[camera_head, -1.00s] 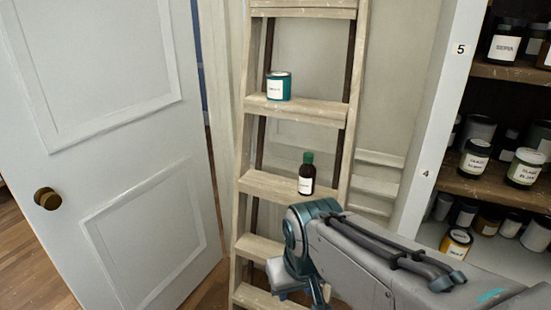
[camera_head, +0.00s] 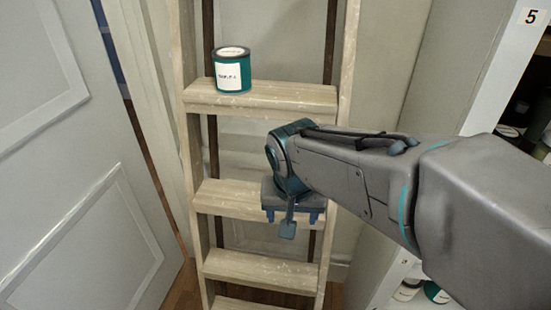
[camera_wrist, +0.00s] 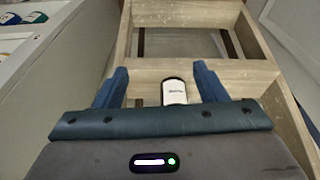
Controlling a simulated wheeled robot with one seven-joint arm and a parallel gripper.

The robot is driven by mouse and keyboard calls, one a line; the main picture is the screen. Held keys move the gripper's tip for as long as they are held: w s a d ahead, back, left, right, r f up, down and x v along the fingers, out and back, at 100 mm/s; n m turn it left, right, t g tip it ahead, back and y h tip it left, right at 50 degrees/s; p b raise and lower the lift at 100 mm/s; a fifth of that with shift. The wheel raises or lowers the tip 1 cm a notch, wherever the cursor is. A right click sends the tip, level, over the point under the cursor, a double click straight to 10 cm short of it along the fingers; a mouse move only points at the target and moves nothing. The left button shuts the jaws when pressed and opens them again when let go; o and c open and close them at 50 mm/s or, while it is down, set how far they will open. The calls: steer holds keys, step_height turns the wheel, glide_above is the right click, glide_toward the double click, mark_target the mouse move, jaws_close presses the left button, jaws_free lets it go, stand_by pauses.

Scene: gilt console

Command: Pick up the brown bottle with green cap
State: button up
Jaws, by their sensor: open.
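The brown bottle with the green cap is hidden behind my arm in the head view. In the wrist view, a small container with a white label and a dark edge (camera_wrist: 174,92), probably this bottle, shows at the wooden step. Its cap is not visible. My gripper (camera_wrist: 161,70) is open, and its two blue fingers point toward the step. The labelled container appears between the fingers, nearer the right one; I cannot tell how deep it lies. In the head view my gripper (camera_head: 291,216) is in front of the ladder's middle step.
A wooden ladder (camera_head: 262,97) stands against the wall. A teal can (camera_head: 233,72) with a white label sits on its upper step. A white door (camera_head: 90,240) is at left. A shelf unit (camera_head: 500,75) with jars is close to my arm at right.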

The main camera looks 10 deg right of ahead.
steer(key=w+a+m, duration=0.3)
steer(key=w+a, duration=0.1)
steer(key=w, duration=0.1)
steer(key=shift+m+h, duration=0.3)
steer(key=shift+h, duration=0.1)
steer(key=w+d+p, duration=0.1)
steer(key=w+d, duration=0.1)
steer(key=w, duration=0.1)
steer(key=w+d+p, duration=0.1)
steer(key=w+d, duration=0.1)
steer(key=w, duration=0.1)
steer(key=w+d+r+p, duration=0.1)
steer(key=w+d+p, duration=0.1)
steer(key=w, duration=0.2)
steer(key=shift+d, duration=0.1)
steer(key=shift+d+f, duration=0.1)
steer(key=shift+f, duration=0.55)
jaws_close()
